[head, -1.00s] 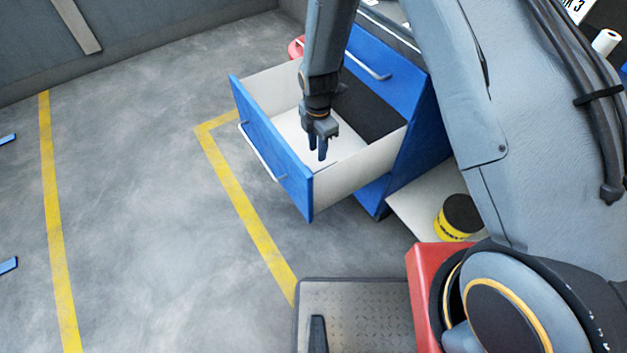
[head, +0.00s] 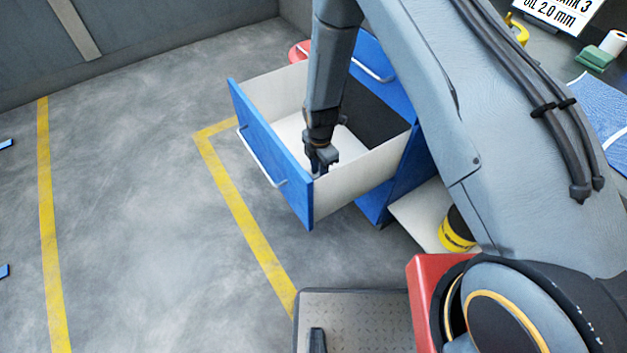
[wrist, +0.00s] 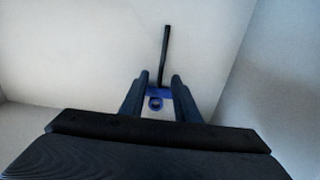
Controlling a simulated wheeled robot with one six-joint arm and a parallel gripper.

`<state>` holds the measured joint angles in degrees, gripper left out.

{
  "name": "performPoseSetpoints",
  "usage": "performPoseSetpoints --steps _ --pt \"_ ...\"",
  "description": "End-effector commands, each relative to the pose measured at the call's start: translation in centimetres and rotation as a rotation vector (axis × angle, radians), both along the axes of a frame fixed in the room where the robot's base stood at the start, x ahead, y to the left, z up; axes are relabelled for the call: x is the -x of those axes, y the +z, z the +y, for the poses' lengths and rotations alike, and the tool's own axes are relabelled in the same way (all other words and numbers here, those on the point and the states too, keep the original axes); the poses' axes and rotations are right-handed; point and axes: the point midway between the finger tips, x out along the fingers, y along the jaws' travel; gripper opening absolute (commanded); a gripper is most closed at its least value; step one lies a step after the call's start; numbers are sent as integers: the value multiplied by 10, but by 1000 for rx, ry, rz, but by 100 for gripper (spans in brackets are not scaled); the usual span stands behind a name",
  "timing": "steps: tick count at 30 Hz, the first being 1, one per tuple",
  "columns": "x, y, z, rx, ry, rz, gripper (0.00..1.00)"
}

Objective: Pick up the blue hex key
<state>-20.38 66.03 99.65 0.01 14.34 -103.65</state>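The blue hex key (wrist: 156,94) lies on the white drawer floor in the wrist view. It has a blue handle with a hole and a dark shaft (wrist: 165,55) pointing away from me. My gripper (wrist: 159,76) is open, with one finger on each side of the blue handle. I cannot tell whether the fingers touch it. In the head view my gripper (head: 320,168) is down inside the open blue drawer (head: 273,160), near its front corner, and the hex key is hidden there.
The drawer's white side wall (head: 360,170) and front panel stand close around my gripper. A dark mat (head: 375,115) covers the drawer's back part. A yellow and black tub (head: 455,232) stands to the right.

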Motion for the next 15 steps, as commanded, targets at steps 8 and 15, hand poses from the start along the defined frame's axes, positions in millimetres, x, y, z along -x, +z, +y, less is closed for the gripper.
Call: performPoseSetpoints --steps 8,15 --pt "0 -10 0 -1 0 -1 29" --pt "0 -10 0 -1 0 -1 5"
